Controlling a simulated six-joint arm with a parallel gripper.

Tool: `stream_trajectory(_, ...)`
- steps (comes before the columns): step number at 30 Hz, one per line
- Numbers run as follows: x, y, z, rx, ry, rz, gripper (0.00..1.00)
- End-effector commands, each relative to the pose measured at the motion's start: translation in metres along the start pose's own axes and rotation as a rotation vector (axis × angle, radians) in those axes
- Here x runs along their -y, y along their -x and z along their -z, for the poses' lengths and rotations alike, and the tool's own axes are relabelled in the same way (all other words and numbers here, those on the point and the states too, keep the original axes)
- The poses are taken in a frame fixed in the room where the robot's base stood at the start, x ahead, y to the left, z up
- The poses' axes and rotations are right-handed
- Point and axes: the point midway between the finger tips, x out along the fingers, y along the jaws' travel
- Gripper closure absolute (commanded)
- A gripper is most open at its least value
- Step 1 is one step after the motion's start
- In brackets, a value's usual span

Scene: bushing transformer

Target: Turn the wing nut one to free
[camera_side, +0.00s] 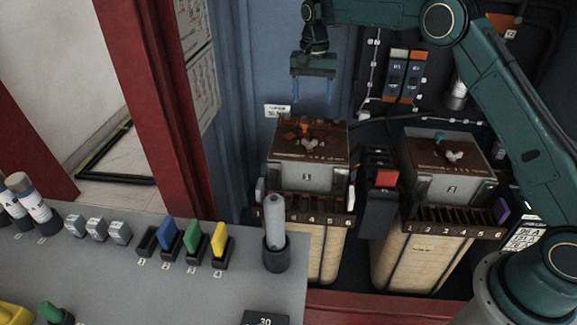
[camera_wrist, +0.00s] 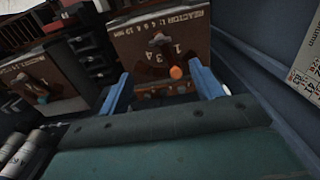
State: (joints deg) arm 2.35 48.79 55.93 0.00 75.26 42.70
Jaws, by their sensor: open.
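Transformer box one (camera_side: 305,178) has a rusty brown top and a grey front marked 1. A pale wing nut (camera_side: 308,145) sits on its top beside a small orange-tipped part (camera_side: 304,123). My gripper (camera_side: 312,98) is open and empty, above and behind this box, fingers pointing down. In the wrist view, the blue fingers (camera_wrist: 165,82) stand apart, with the orange tip (camera_wrist: 176,72) between them in the picture. The wing nut (camera_wrist: 160,40) looks dark and blurred there. Box two (camera_side: 450,183) stands to the right with its own pale wing nut (camera_side: 454,156).
A black block with a red part (camera_side: 386,178) stands between the boxes. A grey bench (camera_side: 150,285) holds blue, green and yellow tabs and a grey cylinder in a dark holder (camera_side: 275,235). Switches (camera_side: 405,75) and cables are on the back wall. Space above box one is clear.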

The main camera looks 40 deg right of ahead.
Motion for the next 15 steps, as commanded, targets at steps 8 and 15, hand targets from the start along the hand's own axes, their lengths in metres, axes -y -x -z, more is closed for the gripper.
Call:
stream_trajectory(8,0.000,-0.020,-0.001,0.002,0.001,-0.002,0.35)
stream_trajectory(15,-0.001,-0.053,-0.001,0.003,0.001,-0.003,0.35)
